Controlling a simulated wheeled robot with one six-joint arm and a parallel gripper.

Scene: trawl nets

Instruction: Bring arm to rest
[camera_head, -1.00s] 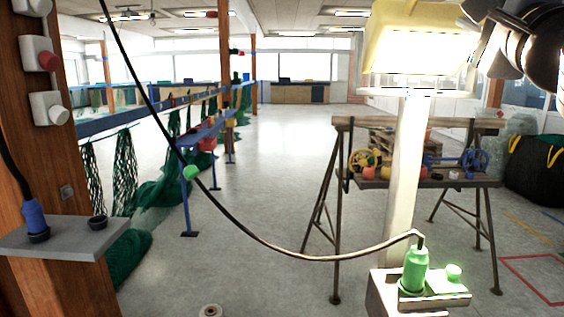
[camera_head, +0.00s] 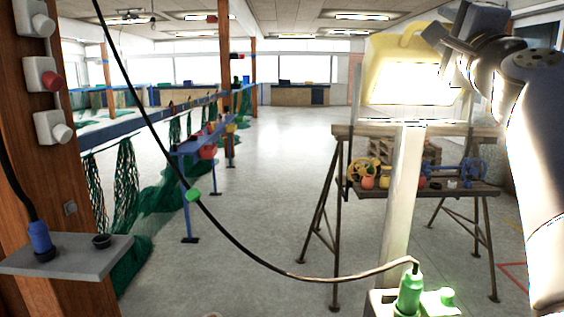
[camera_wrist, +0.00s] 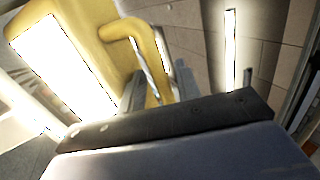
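My gripper (camera_head: 447,38) is raised at the upper right of the head view, beside the top of a lit yellow work lamp (camera_head: 409,78). My pale arm hangs down along the right edge. Its fingers look spread apart, with nothing seen held between them. In the wrist view, the yellow lamp (camera_wrist: 105,40) and its curved handle fill the upper left, close beyond the dark gripper body. The handle passes behind the finger area; I cannot tell whether it touches.
A trestle table (camera_head: 414,188) with floats stands beyond the lamp's white post (camera_head: 404,200). A black cable runs from above to a green plug (camera_head: 410,292). A wooden pillar (camera_head: 85,140) with a grey shelf (camera_head: 75,258) stands left. Green nets (camera_head: 160,205) hang behind. The middle floor is open.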

